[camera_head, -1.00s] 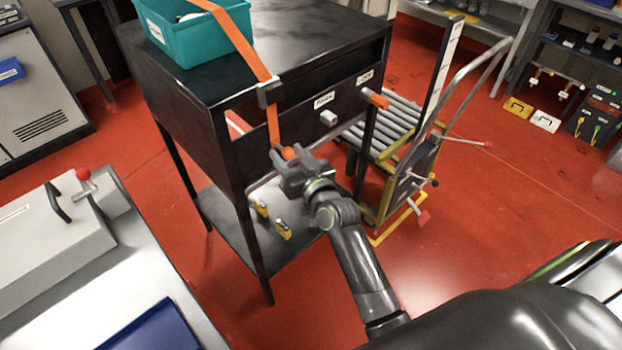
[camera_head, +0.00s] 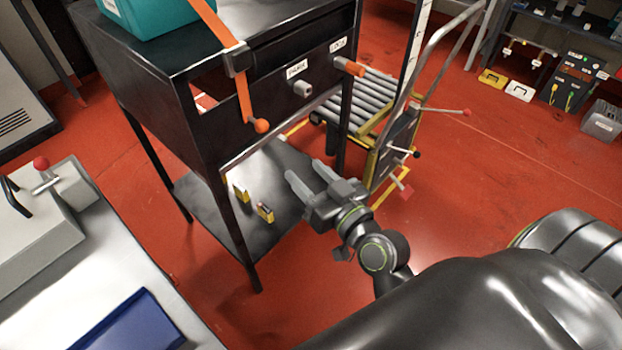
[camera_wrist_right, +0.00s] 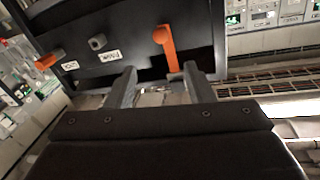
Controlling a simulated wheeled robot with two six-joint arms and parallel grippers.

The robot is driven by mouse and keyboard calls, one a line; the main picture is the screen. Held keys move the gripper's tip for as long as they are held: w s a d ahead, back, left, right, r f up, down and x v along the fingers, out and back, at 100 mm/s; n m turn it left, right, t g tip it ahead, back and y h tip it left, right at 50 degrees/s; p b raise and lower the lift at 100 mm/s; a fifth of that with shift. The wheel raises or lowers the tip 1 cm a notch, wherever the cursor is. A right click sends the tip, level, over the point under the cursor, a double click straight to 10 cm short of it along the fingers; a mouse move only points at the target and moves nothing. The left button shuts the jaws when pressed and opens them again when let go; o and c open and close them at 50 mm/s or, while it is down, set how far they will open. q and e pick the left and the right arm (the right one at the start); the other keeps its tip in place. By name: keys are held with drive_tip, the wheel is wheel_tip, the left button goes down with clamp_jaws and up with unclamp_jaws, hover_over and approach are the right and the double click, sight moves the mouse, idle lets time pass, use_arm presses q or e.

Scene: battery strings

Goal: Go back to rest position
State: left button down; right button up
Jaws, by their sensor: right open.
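My right gripper (camera_head: 308,178) is open and empty in the head view, with its two fingers pointing up and left. It is in front of the black cabinet (camera_head: 165,110), below and right of the orange strap (camera_head: 244,95) and apart from it. In the right wrist view my open fingers (camera_wrist_right: 160,90) point at the cabinet front. The orange strap with its rounded end (camera_wrist_right: 165,38) shows beyond and between them. My left gripper is in neither view.
A teal bin (camera_head: 150,15) stands on the cabinet. A roller cart (camera_head: 365,105) with a tall upright is to the right. Small yellow items (camera_head: 264,212) sit on the lower shelf. A bench with a blue tray (camera_head: 128,322) is at lower left. Red floor is open at right.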

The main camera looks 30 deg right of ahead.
drive_tip(key=shift+s, duration=0.2)
idle(0.4)
drive_tip(key=s+d+f+g+h, duration=0.1)
drive_tip(key=s+f+g, duration=0.15)
drive_tip(key=f, duration=0.95)
drive_tip(key=s+d+f+g, duration=0.1)
drive_tip(key=f+g, duration=0.2)
drive_tip(key=f, duration=1)
drive_tip(key=s+d+f+g+h, duration=0.1)
drive_tip(key=s+f+g, duration=0.15)
drive_tip(key=f, duration=0.95)
drive_tip(key=s+d+f+g, duration=0.2)
drive_tip(key=s+f, duration=0.4)
drive_tip(key=s, duration=0.3)
drive_tip(key=s+d+f+g+h, duration=0.1)
drive_tip(key=s+d+f+g, duration=0.2)
drive_tip(key=s+f, duration=0.3)
drive_tip(key=s+d+f+g+p, duration=0.1)
drive_tip(key=s+d+f+g, duration=0.1)
drive_tip(key=s+f, duration=0.5)
drive_tip(key=s+g, duration=0.1)
drive_tip(key=s, duration=0.5)
drive_tip(key=shift+d+g+h, duration=0.15)
drive_tip(key=shift+g+h, duration=0.15)
drive_tip(key=shift+h, duration=0.1)
